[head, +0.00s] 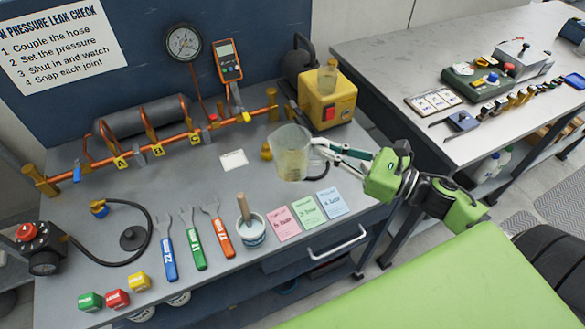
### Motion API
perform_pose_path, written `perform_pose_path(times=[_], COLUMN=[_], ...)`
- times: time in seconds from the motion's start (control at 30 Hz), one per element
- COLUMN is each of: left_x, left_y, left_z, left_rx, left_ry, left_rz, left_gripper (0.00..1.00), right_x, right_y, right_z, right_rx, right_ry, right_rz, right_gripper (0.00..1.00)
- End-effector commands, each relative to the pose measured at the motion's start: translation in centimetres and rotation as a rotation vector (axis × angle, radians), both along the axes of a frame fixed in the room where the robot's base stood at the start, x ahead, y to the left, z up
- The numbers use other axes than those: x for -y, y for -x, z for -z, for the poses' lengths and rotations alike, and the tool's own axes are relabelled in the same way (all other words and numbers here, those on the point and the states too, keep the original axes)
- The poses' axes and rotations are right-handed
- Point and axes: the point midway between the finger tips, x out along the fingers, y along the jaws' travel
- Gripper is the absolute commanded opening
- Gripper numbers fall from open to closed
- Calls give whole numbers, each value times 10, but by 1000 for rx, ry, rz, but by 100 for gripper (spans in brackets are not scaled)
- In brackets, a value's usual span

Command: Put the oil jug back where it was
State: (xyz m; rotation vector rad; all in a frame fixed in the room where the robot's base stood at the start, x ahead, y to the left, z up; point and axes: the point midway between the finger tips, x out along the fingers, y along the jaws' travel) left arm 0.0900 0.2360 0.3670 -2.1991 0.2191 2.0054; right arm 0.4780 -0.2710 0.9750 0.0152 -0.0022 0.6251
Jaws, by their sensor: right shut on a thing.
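The oil jug (290,158) is a clear, slightly yellowish jug with a dark handle on its right side. It is upright over the right half of the grey workbench (190,180), above the coloured cards. I cannot tell whether its base touches the bench. My right gripper (322,150) comes in from the right and is shut on the jug at its handle side. The fingertips are partly hidden at the handle. My left gripper is not in view.
A yellow pump (322,105) stands just behind the jug. A copper pipe manifold (170,145) runs along the back. Wrenches, a brush pot (250,232) and cards (307,208) lie in front. A second table (400,65) at the right has bare space at its left end.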

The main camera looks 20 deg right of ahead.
Motion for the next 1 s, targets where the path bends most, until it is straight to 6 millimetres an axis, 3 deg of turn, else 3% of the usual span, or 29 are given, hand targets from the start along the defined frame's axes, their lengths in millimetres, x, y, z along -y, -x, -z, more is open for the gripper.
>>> perform_pose_path(times=[0.1,0.37,0.63,0.8,1.0], left_x=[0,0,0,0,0], left_y=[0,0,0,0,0], left_z=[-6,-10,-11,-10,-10], left_rx=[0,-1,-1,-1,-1], left_ry=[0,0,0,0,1], left_rz=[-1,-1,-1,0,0], left_gripper=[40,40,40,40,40], right_x=[-18,-44,-56,-54,-54], right_y=[-18,-42,-52,-51,-50], right_z=[6,51,71,95,100], right_rx=[5,3,3,0,2], right_ry=[-3,-3,-3,-4,-2], right_rz=[-2,0,0,1,0], right_gripper=[0,0,0,0,0])
